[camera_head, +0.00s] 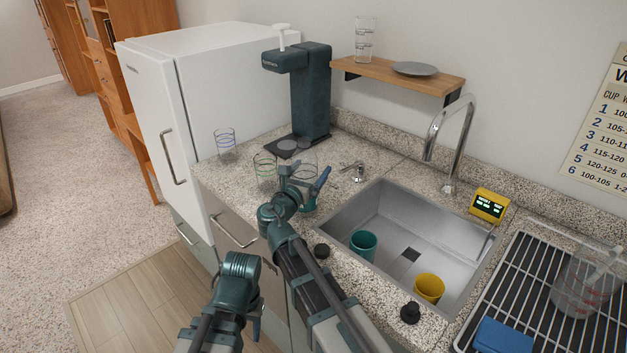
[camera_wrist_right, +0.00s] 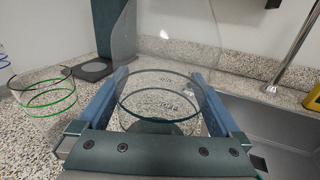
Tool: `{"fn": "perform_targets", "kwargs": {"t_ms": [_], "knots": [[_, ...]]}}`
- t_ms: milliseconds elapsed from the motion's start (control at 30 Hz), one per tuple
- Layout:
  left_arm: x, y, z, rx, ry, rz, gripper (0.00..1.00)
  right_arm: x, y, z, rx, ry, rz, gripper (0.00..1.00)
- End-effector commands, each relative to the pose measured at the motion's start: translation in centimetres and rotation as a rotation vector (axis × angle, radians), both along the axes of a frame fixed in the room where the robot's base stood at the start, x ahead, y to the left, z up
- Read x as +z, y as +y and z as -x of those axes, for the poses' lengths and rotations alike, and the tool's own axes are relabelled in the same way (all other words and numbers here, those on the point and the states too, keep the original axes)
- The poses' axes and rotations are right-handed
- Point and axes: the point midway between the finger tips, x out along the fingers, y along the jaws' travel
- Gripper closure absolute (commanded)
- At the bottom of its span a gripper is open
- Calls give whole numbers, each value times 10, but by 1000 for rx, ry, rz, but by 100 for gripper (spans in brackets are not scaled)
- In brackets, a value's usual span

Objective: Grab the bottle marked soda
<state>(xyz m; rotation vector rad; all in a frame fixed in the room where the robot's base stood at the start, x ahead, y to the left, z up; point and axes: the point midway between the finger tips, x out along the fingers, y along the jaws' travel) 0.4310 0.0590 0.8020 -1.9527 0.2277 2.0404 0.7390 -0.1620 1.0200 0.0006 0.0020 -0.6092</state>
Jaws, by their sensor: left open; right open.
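A clear vessel (camera_head: 306,165) with a teal lower part stands on the counter in front of the dark drink machine (camera_head: 311,90). In the right wrist view this clear vessel (camera_wrist_right: 165,90) fills the middle, with a dark teal ring and faint small marks that I cannot read surely. My right gripper (camera_head: 305,185) is open at the vessel, with one blue finger on each side of it (camera_wrist_right: 170,105). I cannot tell whether the fingers touch it. My left gripper (camera_head: 256,322) is open, low in front of the cabinet, and holds nothing that I see.
A green-banded glass (camera_head: 265,170) and a blue-banded glass (camera_head: 225,145) stand left of the vessel. The sink (camera_head: 400,225) holds a teal cup (camera_head: 363,243) and a yellow cup (camera_head: 429,287). A tap (camera_head: 455,130) rises behind it. A drying rack (camera_head: 525,260) is at right.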

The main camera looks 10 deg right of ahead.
Motion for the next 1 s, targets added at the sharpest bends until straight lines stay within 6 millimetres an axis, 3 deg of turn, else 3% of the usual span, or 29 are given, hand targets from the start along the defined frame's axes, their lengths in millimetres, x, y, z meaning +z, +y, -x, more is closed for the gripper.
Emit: {"fn": "perform_targets", "kwargs": {"t_ms": [200, 500, 600, 1000], "knots": [[0, 0, 0, 0, 0, 0, 50, 0, 0, -1, 1, 0, 0, 0], [0, 0, 0, 0, 0, 0, 50, 0, 0, -1, 0, 0, 0, 54], [0, 0, 0, 0, 0, 0, 50, 0, 0, -1, 0, 0, 0, 68], [7, 0, 0, 0, 0, 0, 50, 7, -1, -1, 0, 0, 0, 68]]}}
